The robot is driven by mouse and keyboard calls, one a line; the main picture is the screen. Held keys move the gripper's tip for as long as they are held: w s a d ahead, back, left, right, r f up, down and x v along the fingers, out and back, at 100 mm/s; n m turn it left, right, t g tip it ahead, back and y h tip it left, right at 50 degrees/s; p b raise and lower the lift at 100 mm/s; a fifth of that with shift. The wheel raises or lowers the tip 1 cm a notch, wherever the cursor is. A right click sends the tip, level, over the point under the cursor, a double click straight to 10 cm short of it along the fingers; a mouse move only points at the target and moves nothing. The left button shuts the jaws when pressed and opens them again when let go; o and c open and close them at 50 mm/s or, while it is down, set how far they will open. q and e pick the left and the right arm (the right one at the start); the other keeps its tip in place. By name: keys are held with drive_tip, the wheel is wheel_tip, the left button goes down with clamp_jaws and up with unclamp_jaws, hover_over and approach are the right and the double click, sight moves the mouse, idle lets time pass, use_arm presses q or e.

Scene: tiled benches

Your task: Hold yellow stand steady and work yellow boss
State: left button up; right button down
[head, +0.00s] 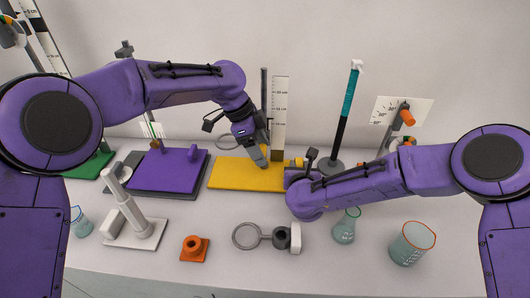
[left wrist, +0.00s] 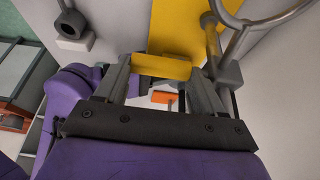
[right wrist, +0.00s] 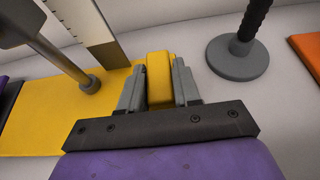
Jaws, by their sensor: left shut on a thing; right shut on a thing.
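The yellow stand has a flat yellow base (head: 235,175), with a dark upright rod (head: 264,85) behind my left gripper. My right gripper (right wrist: 160,85) is shut on the stand's yellow upright block (right wrist: 159,72) at the base's right end. My left gripper (head: 262,158) is beside the rod, low over the base. In the left wrist view its fingers are shut on a yellow piece, which looks like the yellow boss (left wrist: 165,68). The fingers hide most of the boss in the head view. A metal ring (left wrist: 250,10) is close beside the left fingers.
A white ruler (head: 280,110) stands right behind the base. A stand with a teal and black rod (head: 346,110) is to the right. A purple stand (head: 165,175) is at left. A loose ring clamp (head: 247,237), an orange block (head: 194,248) and glassware (head: 411,243) are in front.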

use_arm(q)
drive_tip(key=shift+r, duration=1.2)
use_arm(e)
drive_tip(key=shift+f, duration=0.1)
use_arm(q)
drive_tip(key=shift+r, duration=1.5)
use_arm(e)
drive_tip(key=shift+s, duration=0.1)
use_arm(q)
drive_tip(key=shift+r, duration=0.1)
drive_tip(key=shift+r, duration=1.35)
drive_tip(key=o, duration=1.2)
drive_tip(key=shift+o, duration=0.2)
